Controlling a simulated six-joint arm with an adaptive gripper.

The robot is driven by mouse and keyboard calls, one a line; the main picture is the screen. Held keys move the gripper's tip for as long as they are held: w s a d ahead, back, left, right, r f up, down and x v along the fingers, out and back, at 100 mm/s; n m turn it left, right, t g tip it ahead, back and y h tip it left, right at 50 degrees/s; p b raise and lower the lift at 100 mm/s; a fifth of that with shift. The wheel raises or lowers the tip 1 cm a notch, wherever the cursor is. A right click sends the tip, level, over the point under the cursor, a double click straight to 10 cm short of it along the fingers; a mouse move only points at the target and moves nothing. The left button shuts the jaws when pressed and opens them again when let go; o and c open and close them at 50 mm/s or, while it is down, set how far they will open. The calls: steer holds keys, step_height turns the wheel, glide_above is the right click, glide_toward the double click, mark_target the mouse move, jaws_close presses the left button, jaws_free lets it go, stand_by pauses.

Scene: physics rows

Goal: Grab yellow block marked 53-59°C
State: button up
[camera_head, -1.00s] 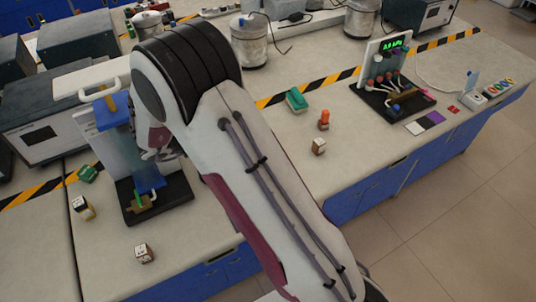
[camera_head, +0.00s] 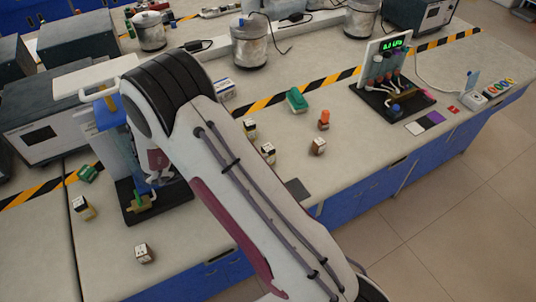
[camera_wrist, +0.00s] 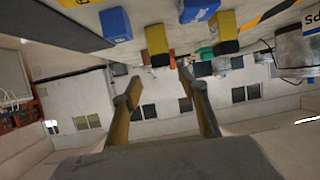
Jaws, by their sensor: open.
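Two yellow blocks show at the top of the wrist view, one near the middle (camera_wrist: 157,42) and one to its right (camera_wrist: 224,30). I cannot read 53-59°C on either. In the head view, a yellow block with a dark, pale-marked face (camera_head: 82,208) stands at the left of the bench, and a similar dark-and-yellow one (camera_head: 250,130) stands beside my arm. Their markings are too small to read. My gripper (camera_wrist: 159,76) is open, with nothing between its fingers in the wrist view. My arm hides most of it in the head view.
Blue blocks (camera_wrist: 116,25) are near the yellow ones. White-and-brown blocks (camera_head: 268,152) (camera_head: 144,253), an orange piece (camera_head: 323,120) and green pieces (camera_head: 296,99) (camera_head: 87,173) lie around. A blue stand on a black base (camera_head: 176,196) is at left. A display panel (camera_head: 384,58) stands right.

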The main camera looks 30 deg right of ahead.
mark_target(267, 147)
steer(key=shift+x, duration=0.85)
steer(key=shift+w+f+x, duration=0.1)
steer(key=shift+f+x, duration=0.05)
steer(key=shift+x, duration=1.15)
steer(key=shift+w+f+x, duration=0.1)
steer(key=shift+x, duration=1.15)
steer(key=shift+a, duration=0.15)
jaws_close()
